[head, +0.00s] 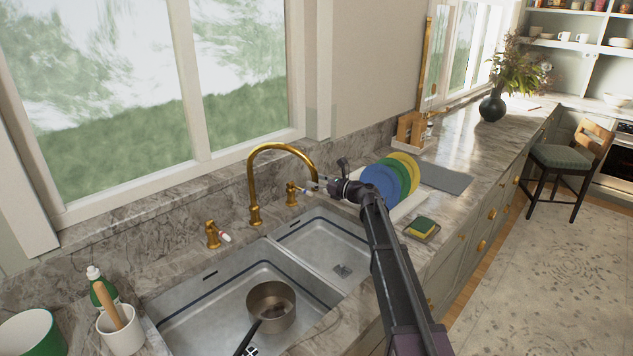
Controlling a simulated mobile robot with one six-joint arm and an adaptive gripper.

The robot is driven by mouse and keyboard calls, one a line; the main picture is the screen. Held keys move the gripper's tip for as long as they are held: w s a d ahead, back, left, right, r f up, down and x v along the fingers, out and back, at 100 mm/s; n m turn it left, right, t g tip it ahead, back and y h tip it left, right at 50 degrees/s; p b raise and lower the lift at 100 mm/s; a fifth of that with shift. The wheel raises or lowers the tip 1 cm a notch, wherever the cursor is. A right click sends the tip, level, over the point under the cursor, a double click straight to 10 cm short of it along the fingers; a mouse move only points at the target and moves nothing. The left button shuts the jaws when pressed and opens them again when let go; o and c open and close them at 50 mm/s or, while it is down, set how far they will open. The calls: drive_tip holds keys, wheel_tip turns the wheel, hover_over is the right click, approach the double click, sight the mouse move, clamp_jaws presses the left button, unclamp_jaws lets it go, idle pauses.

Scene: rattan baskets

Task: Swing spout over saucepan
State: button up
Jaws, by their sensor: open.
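A brass tap stands behind the sink, and its arched spout (277,147) curves to the right, its end over the right basin side. My gripper (322,183) is open right beside the spout's end, on its right. I cannot tell whether a finger touches the spout. A brown metal saucepan (259,311) sits in the left basin, its dark handle pointing to the lower left. The spout's end is well away from the saucepan, up and to the right.
Two brass tap handles (213,235) (291,193) flank the spout. Coloured plates (381,182) stand right behind my arm, with a sponge (421,225) nearer. A green bottle (102,291) and white cup (121,333) stand left of the sink. The right basin (320,243) is empty.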

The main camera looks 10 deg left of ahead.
drive_tip(key=shift+w+a, duration=0.1)
drive_tip(key=shift+a, duration=0.15)
